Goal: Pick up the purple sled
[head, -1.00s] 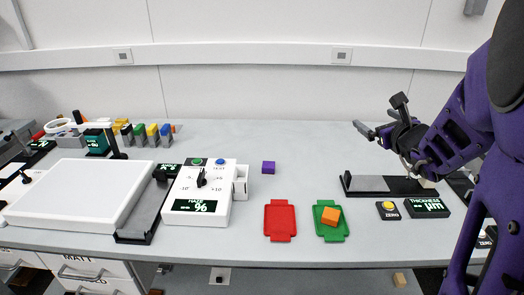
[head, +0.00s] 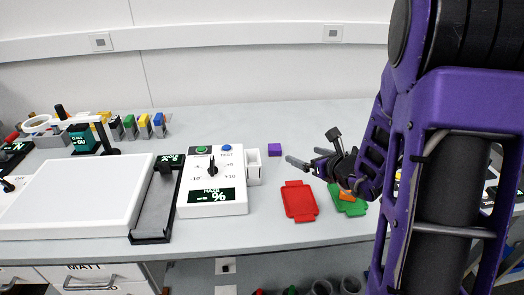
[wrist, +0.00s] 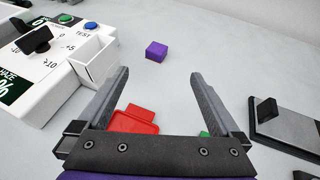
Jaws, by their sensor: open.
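The purple sled is a small purple block (head: 275,149) lying on the grey table behind the red tray. In the wrist view the purple block (wrist: 156,51) lies ahead of my fingers, near the middle and beyond the fingertips. My gripper (head: 303,158) is open and empty, to the right of the block in the head view. In the wrist view my gripper (wrist: 160,75) shows both fingers spread wide with nothing between the tips.
A red tray (head: 299,202) and a green tray (head: 350,208) with an orange block (head: 346,196) lie below my gripper. A white haze meter (head: 212,182) with a small open box (head: 253,166) stands left of the purple block. The table behind the block is clear.

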